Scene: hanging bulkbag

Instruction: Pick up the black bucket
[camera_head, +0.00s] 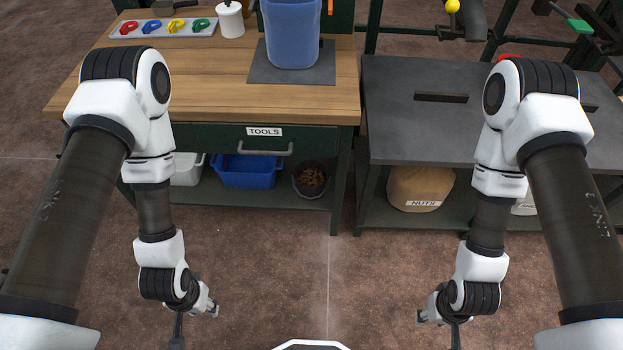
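The black bucket (308,192) stands on the lower shelf under the wooden workbench, at its right end. It is small and round, with brown contents showing at its open top. My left gripper (193,326) hangs low at the bottom left, in front of the workbench and well apart from the bucket. My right gripper (437,331) hangs low at the bottom right, also well apart from the bucket. Both grippers are small and partly cut off or hidden by the wrists, so their finger opening is unclear. I see nothing held in either.
A blue bin (247,173) stands left of the bucket, with a white bin (187,168) beyond. The TOOLS drawer (262,138) and workbench top (215,75) overhang the shelf. A bench leg (340,185) stands right of the bucket. A grey table (425,130) is at right. Floor (320,270) is clear.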

